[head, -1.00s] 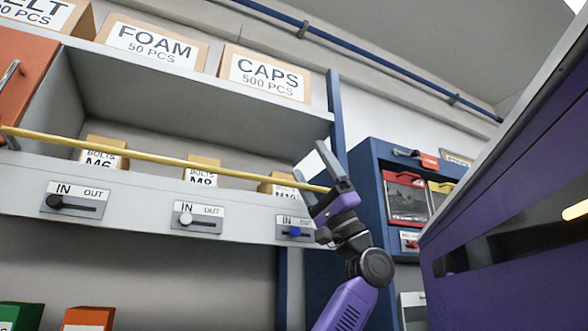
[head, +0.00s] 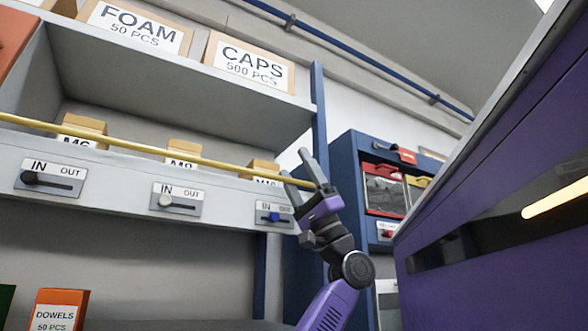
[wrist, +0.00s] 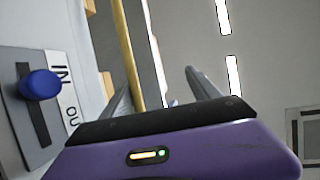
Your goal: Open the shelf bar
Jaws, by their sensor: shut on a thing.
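The shelf bar (head: 150,149) is a long yellow rod running across the front of the open shelf, just above its grey front lip. Its right end reaches my gripper (head: 295,165), at the shelf's right corner. In the wrist view the bar (wrist: 126,50) passes down between the two fingers of my gripper (wrist: 158,90), nearer the left one. My gripper is shut on the bar near that end. The exact contact is hard to see. The bar's left end is outside the head view.
Small bolt boxes (head: 183,154) stand behind the bar. The lip carries IN/OUT sliders, one with a blue knob (head: 274,217). Boxes marked FOAM (head: 136,27) and CAPS (head: 250,66) sit on top. A blue cabinet (head: 343,165) and a large purple body (head: 480,190) stand to the right.

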